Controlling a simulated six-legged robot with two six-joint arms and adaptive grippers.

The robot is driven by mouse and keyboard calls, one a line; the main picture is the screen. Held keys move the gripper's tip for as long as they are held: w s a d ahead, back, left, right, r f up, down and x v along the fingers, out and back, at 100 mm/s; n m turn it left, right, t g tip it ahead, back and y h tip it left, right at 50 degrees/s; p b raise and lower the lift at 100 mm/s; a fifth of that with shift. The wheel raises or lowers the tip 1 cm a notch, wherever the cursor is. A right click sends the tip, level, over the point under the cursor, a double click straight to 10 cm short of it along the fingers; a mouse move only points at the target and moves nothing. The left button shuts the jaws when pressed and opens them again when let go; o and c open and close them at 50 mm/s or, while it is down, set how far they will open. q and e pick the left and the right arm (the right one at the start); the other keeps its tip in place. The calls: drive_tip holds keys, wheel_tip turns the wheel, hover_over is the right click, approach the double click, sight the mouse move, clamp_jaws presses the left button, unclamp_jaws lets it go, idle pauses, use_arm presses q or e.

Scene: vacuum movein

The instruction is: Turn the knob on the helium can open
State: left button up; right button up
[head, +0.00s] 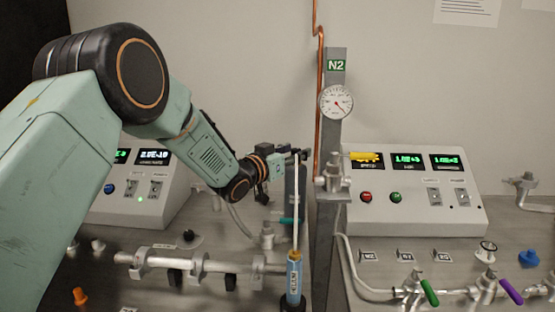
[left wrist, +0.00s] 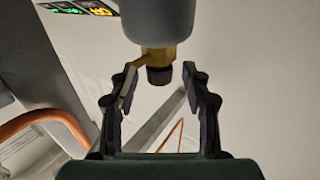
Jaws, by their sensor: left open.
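In the left wrist view a grey-blue cylinder (left wrist: 157,18) comes in from the top. It has a brass valve (left wrist: 160,55) and a black knob (left wrist: 160,76). My left gripper (left wrist: 160,82) is open, with one finger on each side of the knob and visible gaps between. In the head view my left gripper (head: 298,157) is by the upper end of a thin white rod, left of the post. A blue can (head: 294,279) with a brass top and a vertical label stands lower down. I cannot tell whether it is the cylinder in the wrist view. My right gripper is out of view.
A grey post (head: 328,230) with an N2 sign, a gauge (head: 336,101) and a copper pipe (head: 320,80) stands just right of the left gripper. Control boxes (head: 420,215) stand on both sides. Pipes (head: 200,263) and valves (head: 415,285) cover the bench.

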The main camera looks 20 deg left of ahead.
use_arm(q)
drive_tip(key=v, duration=1)
drive_tip(key=shift+s, duration=0.35)
drive_tip(key=shift+n+y, duration=0.4)
drive_tip(key=shift+y, duration=0.2)
drive_tip(key=shift+d+p+x, duration=0.15)
drive_tip(key=shift+p+x, duration=0.55)
drive_tip(key=shift+x, duration=2.25)
drive_tip(key=shift+d+p+x, duration=0.1)
drive_tip(key=shift+p+x, duration=0.6)
drive_tip(key=shift+x, duration=2.25)
drive_tip(key=shift+d, duration=0.1)
drive_tip(key=shift+c, duration=1.2)
clamp_jaws()
